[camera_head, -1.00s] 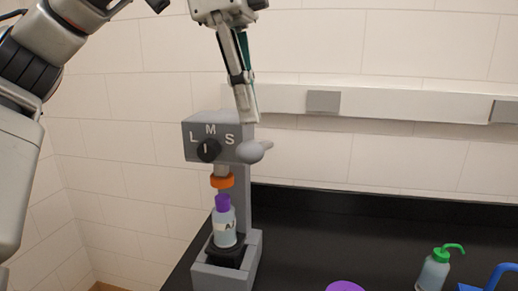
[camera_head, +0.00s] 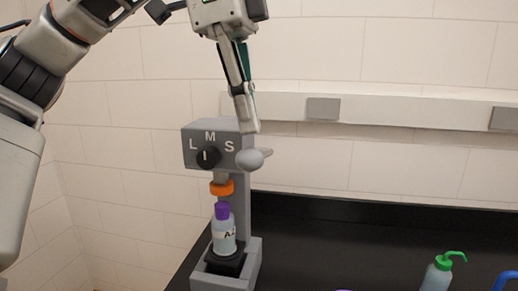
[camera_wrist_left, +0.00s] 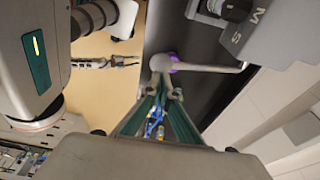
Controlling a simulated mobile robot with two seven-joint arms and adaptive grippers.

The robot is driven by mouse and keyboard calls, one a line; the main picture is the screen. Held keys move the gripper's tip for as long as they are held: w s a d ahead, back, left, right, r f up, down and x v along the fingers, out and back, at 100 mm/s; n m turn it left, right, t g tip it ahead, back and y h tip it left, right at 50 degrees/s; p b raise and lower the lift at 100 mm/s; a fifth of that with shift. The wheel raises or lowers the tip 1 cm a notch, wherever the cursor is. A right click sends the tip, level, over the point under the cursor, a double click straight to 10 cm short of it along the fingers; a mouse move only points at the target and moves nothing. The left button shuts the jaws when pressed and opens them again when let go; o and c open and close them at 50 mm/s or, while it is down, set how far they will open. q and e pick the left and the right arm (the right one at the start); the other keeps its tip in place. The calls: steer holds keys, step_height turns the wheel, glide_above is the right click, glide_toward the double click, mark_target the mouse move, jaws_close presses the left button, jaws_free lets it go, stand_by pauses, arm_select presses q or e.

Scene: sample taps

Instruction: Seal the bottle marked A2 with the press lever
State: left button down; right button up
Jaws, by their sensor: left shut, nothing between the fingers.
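The grey press (camera_head: 210,140) stands on the black bench, with a dial marked L, M and S. Its lever ends in a grey ball knob (camera_head: 249,159), also seen in the left wrist view (camera_wrist_left: 160,62). The bottle marked A2 (camera_head: 223,235), pale with a purple cap, stands upright on the press's platform under an orange press head (camera_head: 222,188). A small gap shows between cap and head. My left gripper (camera_head: 246,130) is shut and empty, pointing down just above the knob; contact cannot be told. My right gripper (camera_wrist_left: 125,61) shows small in the left wrist view, fingers apart.
A green-capped wash bottle (camera_head: 437,272) and a blue-topped one (camera_head: 506,281) stand at the lower right. A pale rail (camera_head: 390,105) runs along the wall behind. The black bench (camera_head: 340,240) right of the press is mostly clear.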

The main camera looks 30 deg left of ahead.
mark_target(249, 169)
stand_by(0.4)
arm_select(q)
steer(key=shift+f, duration=0.1)
steer(key=shift+s+f+b, duration=0.1)
steer(key=shift+f+b, duration=1.45)
steer(key=shift+f, duration=0.3)
steer(key=shift+f+b, duration=1.2)
steer(key=shift+f, duration=0.4)
steer(key=shift+w+f+b, duration=0.2)
steer(key=shift+f+b, duration=0.15)
steer(key=shift+f, duration=0.15)
steer(key=shift+s+f+b, duration=0.1)
steer(key=shift+f+b, duration=0.35)
steer(key=shift+f, duration=0.2)
step_height(249, 169, down, 2)
steer(key=shift+f+b, duration=0.1)
steer(key=shift+b, duration=0.6)
